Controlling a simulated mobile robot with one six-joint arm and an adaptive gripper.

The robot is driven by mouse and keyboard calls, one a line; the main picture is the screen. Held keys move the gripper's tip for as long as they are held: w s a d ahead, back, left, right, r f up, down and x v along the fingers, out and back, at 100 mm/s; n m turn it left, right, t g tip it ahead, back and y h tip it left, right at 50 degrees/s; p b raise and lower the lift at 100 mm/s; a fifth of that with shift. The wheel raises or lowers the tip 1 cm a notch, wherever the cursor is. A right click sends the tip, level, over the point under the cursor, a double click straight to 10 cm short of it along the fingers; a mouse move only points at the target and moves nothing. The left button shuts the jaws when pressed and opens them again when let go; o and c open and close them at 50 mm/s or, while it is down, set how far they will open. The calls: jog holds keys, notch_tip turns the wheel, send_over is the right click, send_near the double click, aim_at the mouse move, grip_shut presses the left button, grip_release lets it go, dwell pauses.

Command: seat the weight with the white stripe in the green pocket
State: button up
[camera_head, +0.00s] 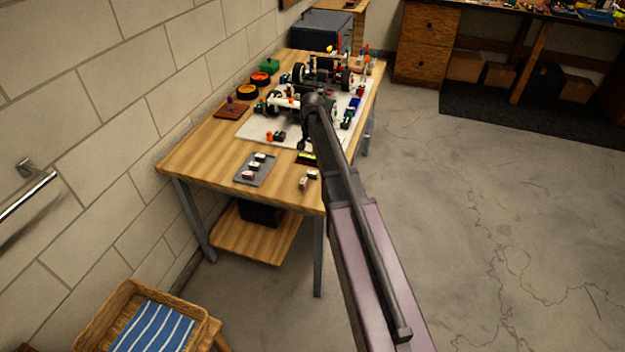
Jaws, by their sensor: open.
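Small dark weights with pale tops or bands (249,175) sit on a grey tray (241,178) near the front of the wooden table. A pale block (303,184) and a dark piece with a white top (312,174) lie on the bare wood to its right. I cannot tell which one is the weight with the white stripe. The green pocket cannot be picked out; the car area is small and cluttered with coloured parts. My gripper (302,144) hangs at the end of my arm over the near part of the white mat, open. Its fingertips are tiny and dark, and it appears empty.
The racecar, with a black wheel (298,73), stands on the white mat (251,130). A dark piece with a yellow-green stripe (307,158) lies before the mat. Bare wood shows at the front left.

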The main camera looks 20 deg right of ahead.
aim_at(312, 172)
jog(key=shift+f+b, duration=2)
jog(key=shift+f, duration=0.3)
jog(key=shift+d+f+b, duration=0.1)
jog(key=shift+f+b, duration=2.5)
jog(key=shift+c, duration=0.2)
jog(key=c, duration=1.3)
jog(key=shift+r, duration=0.15)
notch_tip(312, 172, up, 3)
jog(key=p, duration=0.3)
jog(key=shift+r+p, duration=0.2)
jog(key=shift+p, duration=0.15)
jog(key=s, duration=0.5)
jog(key=s+a+r+p, duration=0.1)
jog(key=s, duration=0.4)
jog(key=s+a, duration=0.1)
jog(key=s, duration=0.4)
jog(key=shift+s+r, duration=0.2)
jog(key=shift+s, duration=0.2)
